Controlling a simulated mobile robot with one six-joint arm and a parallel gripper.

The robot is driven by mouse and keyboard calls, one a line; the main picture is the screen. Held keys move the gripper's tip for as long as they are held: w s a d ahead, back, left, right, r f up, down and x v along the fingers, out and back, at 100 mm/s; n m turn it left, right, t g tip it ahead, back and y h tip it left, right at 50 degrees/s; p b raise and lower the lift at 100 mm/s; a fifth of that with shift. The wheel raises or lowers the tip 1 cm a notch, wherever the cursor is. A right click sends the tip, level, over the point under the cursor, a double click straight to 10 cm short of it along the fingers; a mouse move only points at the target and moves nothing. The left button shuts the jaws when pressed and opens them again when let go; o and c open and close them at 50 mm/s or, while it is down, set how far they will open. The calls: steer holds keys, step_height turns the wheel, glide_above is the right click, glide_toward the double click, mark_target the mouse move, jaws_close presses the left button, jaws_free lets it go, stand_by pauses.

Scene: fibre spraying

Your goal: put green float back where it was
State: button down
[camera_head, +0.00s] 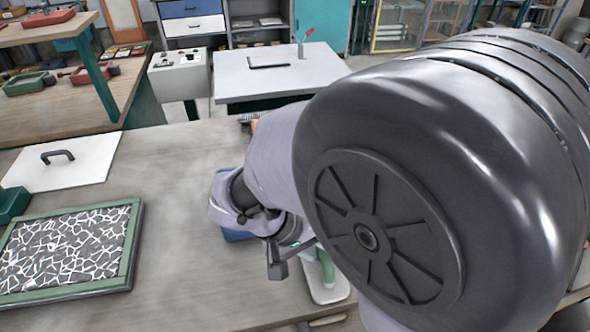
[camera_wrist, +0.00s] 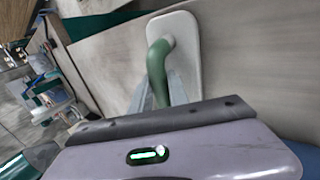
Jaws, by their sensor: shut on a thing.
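The green float has a pale flat plate and a green bent handle. In the head view the green float (camera_head: 330,287) is low in the middle, near the table's front edge, partly hidden behind my arm. In the wrist view the green float (camera_wrist: 188,50) shows its plate at the top and its handle running down between my fingers. My gripper (camera_wrist: 165,92) is shut on the handle; it also shows in the head view (camera_head: 300,258). I cannot tell whether the plate touches the table.
A green-framed panel with a white cracked pattern (camera_head: 65,250) lies at the left. A white board with a black handle (camera_head: 65,163) lies behind it. A blue object (camera_head: 236,235) sits beside my wrist. The table (camera_head: 190,255) between panel and wrist is clear.

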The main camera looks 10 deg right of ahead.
steer(key=shift+r, duration=0.15)
steer(key=shift+f, duration=0.2)
steer(key=c, duration=1.3)
jaws_free()
steer(key=shift+o, duration=0.2)
